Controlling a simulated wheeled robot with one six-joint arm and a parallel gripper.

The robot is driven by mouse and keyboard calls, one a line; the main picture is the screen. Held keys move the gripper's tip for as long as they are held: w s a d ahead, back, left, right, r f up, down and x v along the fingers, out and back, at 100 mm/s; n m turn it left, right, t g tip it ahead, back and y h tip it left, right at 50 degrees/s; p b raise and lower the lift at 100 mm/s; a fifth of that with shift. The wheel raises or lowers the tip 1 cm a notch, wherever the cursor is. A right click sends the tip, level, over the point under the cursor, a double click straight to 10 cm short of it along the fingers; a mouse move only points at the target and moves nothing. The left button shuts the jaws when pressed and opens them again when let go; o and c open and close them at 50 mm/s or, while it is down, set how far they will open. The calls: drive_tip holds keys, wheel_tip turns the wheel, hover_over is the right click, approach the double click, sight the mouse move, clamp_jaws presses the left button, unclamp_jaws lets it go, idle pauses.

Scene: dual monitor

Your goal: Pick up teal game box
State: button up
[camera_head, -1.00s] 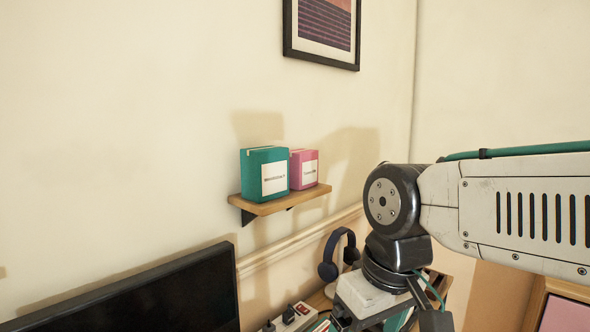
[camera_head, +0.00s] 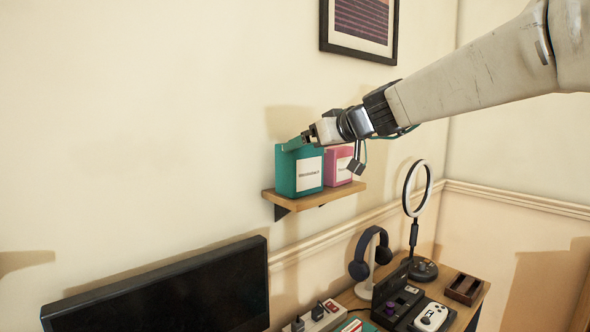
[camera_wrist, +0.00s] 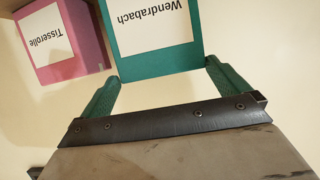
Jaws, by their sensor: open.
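The teal game box (camera_head: 298,176) stands upright on the small wall shelf, left of a pink box. Its white label faces the room. In the wrist view the teal box (camera_wrist: 158,66) shows upside down, with "Wendrabach" on the label. My gripper (camera_head: 296,144) is at the upper part of the teal box in the head view. In the wrist view the two teal fingers of my gripper (camera_wrist: 160,80) are apart, near the box's two lower picture corners. I cannot tell whether they touch it. Part of the box top is hidden by my gripper.
The pink box (camera_head: 338,165) stands close on the right on the same wooden shelf (camera_head: 318,197). A framed picture (camera_head: 360,28) hangs above. Below are a monitor (camera_head: 165,295), headphones (camera_head: 362,258) and a ring light (camera_head: 418,190). The wall to the left is clear.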

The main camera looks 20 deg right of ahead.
drive_tip(key=x, duration=0.6)
drive_tip(key=shift+a, duration=0.25)
drive_tip(key=shift+w+r, duration=0.1)
drive_tip(key=shift+r, duration=0.05)
drive_tip(key=c, duration=0.8)
